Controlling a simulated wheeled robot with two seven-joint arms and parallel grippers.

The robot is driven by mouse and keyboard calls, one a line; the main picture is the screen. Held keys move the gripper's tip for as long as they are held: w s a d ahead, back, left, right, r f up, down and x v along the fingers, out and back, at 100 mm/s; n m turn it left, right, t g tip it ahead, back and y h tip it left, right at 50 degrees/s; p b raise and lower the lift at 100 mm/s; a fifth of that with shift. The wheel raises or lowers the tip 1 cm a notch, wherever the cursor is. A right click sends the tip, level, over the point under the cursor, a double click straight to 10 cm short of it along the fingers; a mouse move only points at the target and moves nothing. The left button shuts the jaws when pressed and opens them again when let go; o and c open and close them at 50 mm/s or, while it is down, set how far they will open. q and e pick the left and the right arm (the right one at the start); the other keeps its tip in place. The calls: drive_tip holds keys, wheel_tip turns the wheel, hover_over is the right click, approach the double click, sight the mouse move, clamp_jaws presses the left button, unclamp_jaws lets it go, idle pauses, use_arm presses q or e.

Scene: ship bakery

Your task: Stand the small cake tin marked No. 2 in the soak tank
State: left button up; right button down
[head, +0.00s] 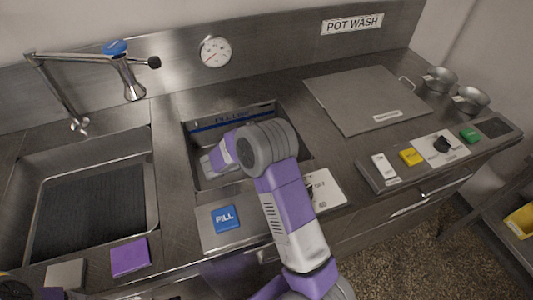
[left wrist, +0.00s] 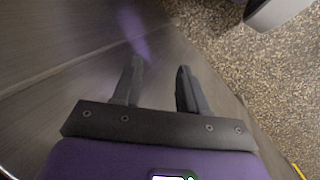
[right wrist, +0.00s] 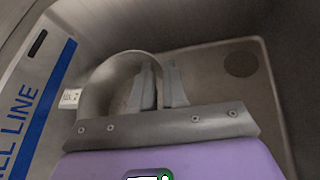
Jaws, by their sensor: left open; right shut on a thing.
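In the right wrist view my right gripper (right wrist: 161,75) is shut on the wall of a small round metal tin (right wrist: 98,88). A small white tag (right wrist: 70,98) shows at the tin's left; its marking is not legible. The tin is inside the soak tank (head: 190,140), near the wall with the blue fill line (right wrist: 38,105). I cannot tell whether it touches the tank floor. In the head view my right arm hides most of the gripper and tin. My left gripper (left wrist: 160,75) is open and empty in the left wrist view.
Two more small tins (head: 440,78) (head: 471,98) stand at the counter's right end, beside a grey lid or board (head: 365,98). A sink with a dark mat (head: 90,210) and a tap (head: 125,80) lies left. A blue FILL button (head: 225,218) is before the tank.

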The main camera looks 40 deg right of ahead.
drive_tip(key=shift+f, duration=0.2)
drive_tip(key=c, duration=1.1)
unclamp_jaws()
drive_tip(key=shift+r, duration=0.1)
drive_tip(key=shift+r+p, duration=0.4)
drive_tip(key=shift+p, duration=0.1)
drive_tip(key=shift+r+p, duration=0.4)
drive_tip(key=shift+p, duration=0.15)
drive_tip(key=v, duration=0.8)
drive_tip(key=p+v, duration=0.1)
drive_tip(key=v, duration=0.3)
drive_tip(key=shift+a+f, duration=0.1)
drive_tip(key=shift+f, duration=0.2)
